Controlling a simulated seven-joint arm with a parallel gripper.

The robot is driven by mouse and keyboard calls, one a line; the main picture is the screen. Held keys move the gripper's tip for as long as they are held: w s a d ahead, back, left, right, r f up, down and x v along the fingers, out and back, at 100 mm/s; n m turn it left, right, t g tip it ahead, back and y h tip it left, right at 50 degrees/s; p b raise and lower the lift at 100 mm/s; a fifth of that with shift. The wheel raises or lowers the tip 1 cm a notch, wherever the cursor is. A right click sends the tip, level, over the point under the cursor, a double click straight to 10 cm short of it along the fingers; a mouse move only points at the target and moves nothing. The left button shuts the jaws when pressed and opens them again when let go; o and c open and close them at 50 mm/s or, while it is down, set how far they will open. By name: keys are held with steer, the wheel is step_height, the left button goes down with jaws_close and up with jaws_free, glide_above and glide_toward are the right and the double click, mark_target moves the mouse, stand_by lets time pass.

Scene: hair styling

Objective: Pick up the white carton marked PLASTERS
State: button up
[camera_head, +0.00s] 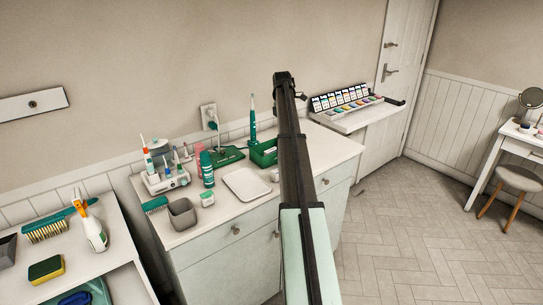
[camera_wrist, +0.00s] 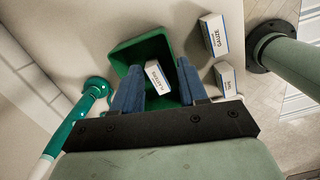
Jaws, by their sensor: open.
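The white carton (camera_wrist: 157,78) with blue edging and dark lettering, which seems to read PLASTERS, is in a green open box (camera_wrist: 122,56) in the wrist view. My gripper (camera_wrist: 159,66) is open, its two blue fingers on the left and right of the carton and pointing into the box. A gap shows beside each finger, so I see no grip on the carton. How far the fingertips are above the box floor is hard to tell.
A carton marked GAUZE (camera_wrist: 214,36) and another small white carton (camera_wrist: 225,78) lie right of the box. A teal electric toothbrush (camera_wrist: 75,125) stands at its left.

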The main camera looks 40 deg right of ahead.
mark_target(270, 150)
steer(key=w+a+r+n+y, duration=0.1)
steer(key=w+a+n, duration=0.2)
steer(key=a, duration=0.3)
steer(key=f, duration=1.3)
steer(key=shift+s, duration=0.3)
steer(key=c, duration=0.7)
